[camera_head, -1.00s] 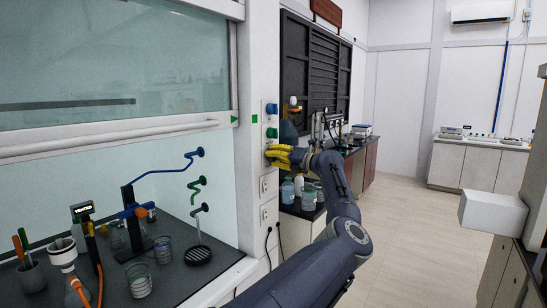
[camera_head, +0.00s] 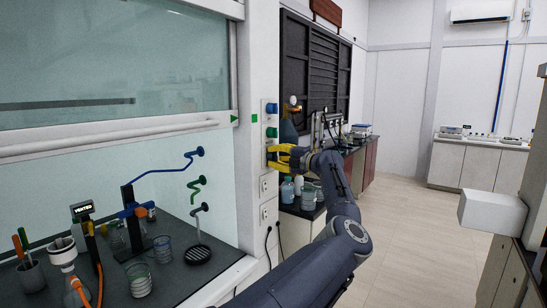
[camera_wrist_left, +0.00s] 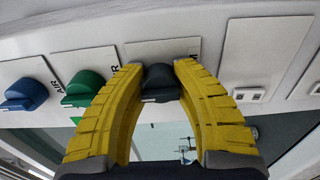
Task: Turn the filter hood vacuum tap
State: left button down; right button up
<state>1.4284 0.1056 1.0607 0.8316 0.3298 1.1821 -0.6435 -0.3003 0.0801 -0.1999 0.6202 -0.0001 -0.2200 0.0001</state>
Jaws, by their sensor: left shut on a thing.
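The vacuum tap is a black knob (camera_wrist_left: 160,82) on the post panel, third in a row in the left wrist view. My left gripper (camera_wrist_left: 160,88) has its two yellow fingers curved around this knob, one on each side, shut on it. In the head view the left gripper (camera_head: 271,155) is at the post beside the filter hood, just below the green knob (camera_head: 272,132), and hides the black knob. The green knob (camera_wrist_left: 85,88) and blue knob (camera_wrist_left: 26,94) sit left of the fingers in the wrist view. My right gripper is not in view.
The hood worktop (camera_head: 215,270) at left holds glassware, a stand and a small lit display (camera_head: 83,209). Sockets (camera_head: 267,212) sit below the taps. Bottles (camera_head: 287,188) stand on a bench behind my arm. The floor (camera_head: 410,240) at right is clear.

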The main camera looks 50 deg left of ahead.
pick_arm(q)
jog(key=shift+r, duration=0.15)
dwell(0.3)
jog(key=c, duration=0.9)
grip_release()
jog(key=v, duration=1.2)
